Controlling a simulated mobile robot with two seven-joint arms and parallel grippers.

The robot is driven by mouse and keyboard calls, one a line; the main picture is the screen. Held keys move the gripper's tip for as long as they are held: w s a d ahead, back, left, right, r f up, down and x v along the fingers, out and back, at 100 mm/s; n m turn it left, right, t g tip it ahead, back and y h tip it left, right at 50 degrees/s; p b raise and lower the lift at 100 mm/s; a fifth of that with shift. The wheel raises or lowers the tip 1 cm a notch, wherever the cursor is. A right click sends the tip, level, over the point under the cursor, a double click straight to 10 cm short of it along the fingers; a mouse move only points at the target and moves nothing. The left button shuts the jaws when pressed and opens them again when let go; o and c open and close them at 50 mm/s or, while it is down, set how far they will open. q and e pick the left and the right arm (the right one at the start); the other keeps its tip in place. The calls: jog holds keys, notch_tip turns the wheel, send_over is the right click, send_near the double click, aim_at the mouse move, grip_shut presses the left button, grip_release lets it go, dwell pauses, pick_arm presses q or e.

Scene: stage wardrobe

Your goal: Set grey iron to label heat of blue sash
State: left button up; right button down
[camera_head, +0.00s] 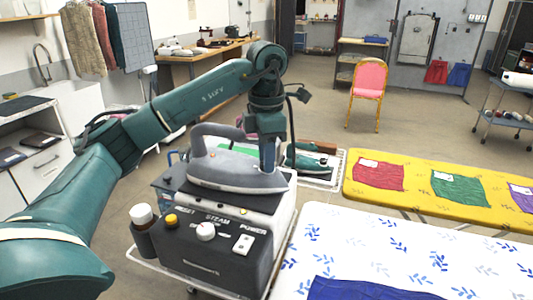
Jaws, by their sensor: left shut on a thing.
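The grey iron (235,176) rests on top of a dark steam station (210,262), its handle arching up to the left. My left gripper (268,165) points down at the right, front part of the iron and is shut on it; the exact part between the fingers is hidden. A blue cloth (360,290), which looks like the blue sash, lies on the white leaf-patterned ironing board (400,240) and is cut off by the bottom edge. No label shows on its visible part. My right gripper is out of view.
The station has a white dial (206,231), a yellow knob (171,220) and a power switch (243,244). Another iron (306,160) stands behind it. A yellow board (425,205) holds red, green and purple labelled cloths. A pink chair (369,80) stands on open floor.

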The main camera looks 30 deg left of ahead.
pick_arm(q)
jog(key=m, duration=0.2)
jog(key=shift+m, duration=0.3)
jog(key=m, duration=0.2)
jog(key=shift+m+p, duration=0.3)
jog(key=shift+p, duration=0.1)
jog(key=m, duration=0.5)
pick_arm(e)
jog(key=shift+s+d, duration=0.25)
pick_arm(q)
jog(key=o, duration=1)
jog(key=shift+c, duration=0.2)
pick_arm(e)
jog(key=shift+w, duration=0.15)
pick_arm(q)
jog(key=shift+r, duration=0.1)
